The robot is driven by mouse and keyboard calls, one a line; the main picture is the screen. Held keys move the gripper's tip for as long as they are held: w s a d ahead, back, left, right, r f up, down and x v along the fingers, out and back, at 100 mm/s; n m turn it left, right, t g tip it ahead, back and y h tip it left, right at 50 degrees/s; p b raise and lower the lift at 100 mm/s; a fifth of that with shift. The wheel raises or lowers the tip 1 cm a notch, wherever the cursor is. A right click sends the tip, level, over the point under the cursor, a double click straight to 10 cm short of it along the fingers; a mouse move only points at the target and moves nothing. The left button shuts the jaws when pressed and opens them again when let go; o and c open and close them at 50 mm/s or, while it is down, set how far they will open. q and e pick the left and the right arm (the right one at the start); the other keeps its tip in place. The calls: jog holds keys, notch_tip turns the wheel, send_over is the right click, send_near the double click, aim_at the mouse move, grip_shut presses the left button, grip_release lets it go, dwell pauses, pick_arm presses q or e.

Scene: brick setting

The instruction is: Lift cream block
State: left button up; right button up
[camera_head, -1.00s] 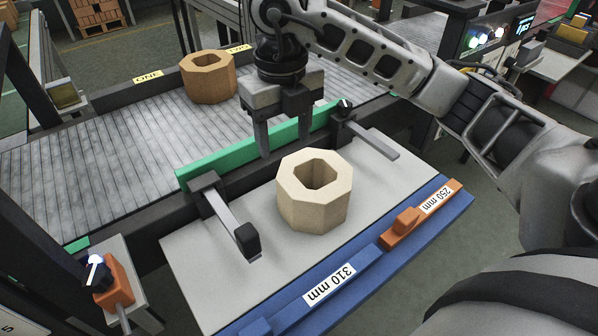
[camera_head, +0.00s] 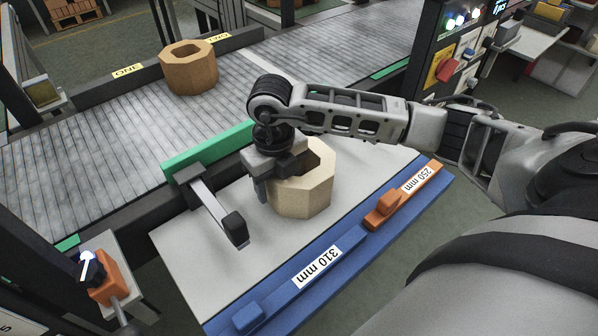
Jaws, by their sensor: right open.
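The cream block (camera_head: 308,197), an eight-sided ring with a hole through its middle, sits upright on the light grey plate (camera_head: 205,275). My right gripper (camera_head: 274,182) is open and points down at the block's left side. One finger shows just outside the block's left wall. My left gripper is not in view.
A green bar (camera_head: 208,150) and a black-tipped clamp arm (camera_head: 215,210) stand left of the block. A blue rail (camera_head: 285,285) with an orange slider (camera_head: 385,208) edges the plate. A brown ring block (camera_head: 189,68) sits on the roller conveyor (camera_head: 95,135).

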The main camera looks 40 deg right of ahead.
jog(key=shift+f, duration=0.6)
grip_shut()
jog(key=shift+w+r, duration=0.15)
jog(key=shift+r, duration=0.05)
